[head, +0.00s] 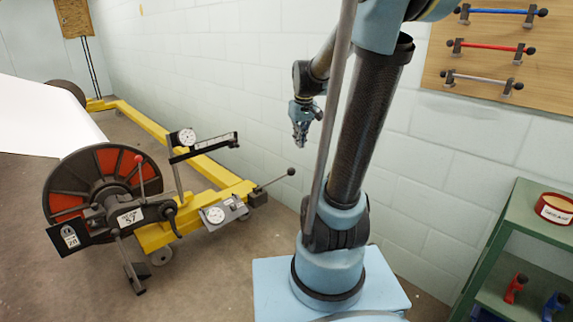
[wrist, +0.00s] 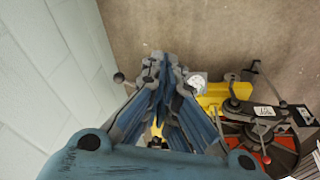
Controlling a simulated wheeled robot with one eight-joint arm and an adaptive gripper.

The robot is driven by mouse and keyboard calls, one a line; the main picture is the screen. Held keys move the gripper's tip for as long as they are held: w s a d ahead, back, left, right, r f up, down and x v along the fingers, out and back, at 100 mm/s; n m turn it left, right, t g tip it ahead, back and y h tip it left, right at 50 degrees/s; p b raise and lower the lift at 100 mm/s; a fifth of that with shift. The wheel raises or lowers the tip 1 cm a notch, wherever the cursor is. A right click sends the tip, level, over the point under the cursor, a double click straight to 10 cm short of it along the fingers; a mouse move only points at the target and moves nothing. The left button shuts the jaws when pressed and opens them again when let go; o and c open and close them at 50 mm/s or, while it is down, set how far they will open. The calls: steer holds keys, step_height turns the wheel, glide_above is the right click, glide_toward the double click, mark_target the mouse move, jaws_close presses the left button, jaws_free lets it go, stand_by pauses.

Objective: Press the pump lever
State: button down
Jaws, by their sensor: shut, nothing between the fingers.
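The pump lever (head: 275,180) is a thin rod with a dark ball knob. It slants up to the right from a small grey pump unit with a dial (head: 217,213) on the yellow beam. Its knob also shows in the wrist view (wrist: 118,77), just left of my fingertips. My gripper (head: 300,141) is shut and empty, pointing down. In the head view it appears above the knob, apart from it. In the wrist view, my fingers hide part of the lever and the beam.
A warp beam with a red and black flange (head: 105,185) stands at the left, with a red-tipped lever (head: 140,170). The white wall (head: 230,80) runs behind. A green shelf (head: 500,240) stands at the right.

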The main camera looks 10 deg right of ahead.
steer(key=w+f+n, duration=0.2)
steer(key=w+f, duration=0.1)
steer(key=w, duration=1.6)
steer(key=w+f+n, duration=0.2)
steer(key=w+f, duration=0.8)
steer(key=w, duration=0.5)
steer(key=shift+w+a+f, duration=0.15)
steer(key=shift+a+f, duration=0.15)
steer(key=shift+f, duration=0.1)
steer(key=shift+s+d+f+x, duration=0.1)
steer(key=shift+s+d+x, duration=0.2)
steer(key=shift+x, duration=1.85)
steer(key=shift+s+d+f+x, duration=0.15)
steer(key=shift+s+x, duration=0.3)
steer(key=shift+x, duration=1.7)
steer(key=shift+s+d+x, duration=0.2)
steer(key=shift+s+x, duration=0.15)
steer(key=shift+x, duration=1.8)
steer(key=shift+a, duration=0.1)
